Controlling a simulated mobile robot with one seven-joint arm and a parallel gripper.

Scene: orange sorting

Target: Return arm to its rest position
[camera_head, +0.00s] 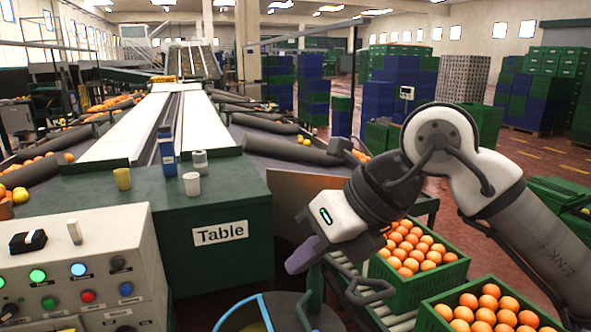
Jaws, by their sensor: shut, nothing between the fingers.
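My arm enters from the right edge, bends at a white and dark elbow and comes down to the left. My gripper (300,258) hangs low at the centre, in front of the green table's right side and the conveyor. Its fingers are shut with nothing held. It is apart from the orange crates to its right.
A green table (222,262) holds several cups and a blue carton (167,152). A control panel (75,270) stands at front left. Green crates of oranges (434,284) sit at the right, below my arm. A blue-rimmed bin (238,308) is at the bottom.

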